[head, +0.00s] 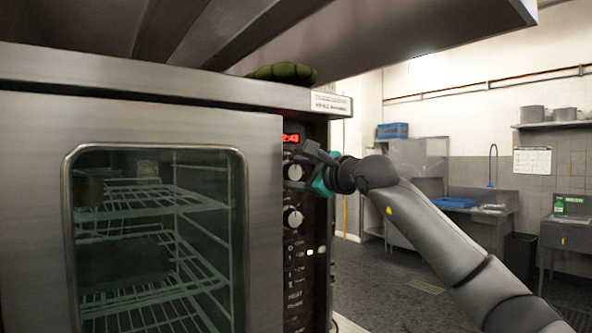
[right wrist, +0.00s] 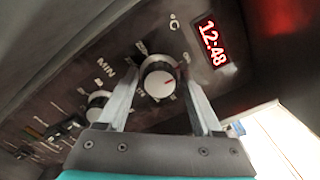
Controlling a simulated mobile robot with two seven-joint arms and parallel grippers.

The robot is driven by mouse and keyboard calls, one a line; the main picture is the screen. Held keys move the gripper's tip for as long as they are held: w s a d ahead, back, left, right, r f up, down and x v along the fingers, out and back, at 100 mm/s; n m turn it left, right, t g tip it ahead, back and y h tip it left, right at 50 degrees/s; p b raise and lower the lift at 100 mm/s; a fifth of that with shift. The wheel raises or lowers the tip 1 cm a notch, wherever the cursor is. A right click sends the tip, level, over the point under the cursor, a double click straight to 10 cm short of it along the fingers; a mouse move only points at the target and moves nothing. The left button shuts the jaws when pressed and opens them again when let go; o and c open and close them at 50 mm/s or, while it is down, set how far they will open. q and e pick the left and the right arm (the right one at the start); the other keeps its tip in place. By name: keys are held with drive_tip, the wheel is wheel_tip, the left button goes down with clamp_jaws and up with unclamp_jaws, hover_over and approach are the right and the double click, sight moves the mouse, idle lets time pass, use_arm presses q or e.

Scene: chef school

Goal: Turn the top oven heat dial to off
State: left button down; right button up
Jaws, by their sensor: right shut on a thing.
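The top oven heat dial (head: 295,172) is a round silver knob on the dark control panel, just under the red display. Small print around the dial is partly hidden by the fingers. My left gripper is not in view.
A second silver dial (head: 292,217) sits below, with switches under it. The red display (right wrist: 212,43) reads 12:48. The glass oven door (head: 260,200) is closed at the left. A steel hood (head: 430,20) overhangs above. Open floor (head: 400,295) lies to the right.

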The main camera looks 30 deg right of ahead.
drive_tip(key=shift+n, duration=0.5)
drive_tip(key=o, duration=1.1)
drive_tip(key=shift+o, duration=0.2)
drive_tip(key=shift+s, duration=0.1)
drive_tip(key=shift+s, duration=0.25)
drive_tip(key=s+d+b, duration=0.1)
drive_tip(key=s+b, duration=0.4)
drive_tip(key=s, duration=0.9)
drive_tip(key=shift+s+b, duration=0.25)
drive_tip(key=shift+b, duration=0.15)
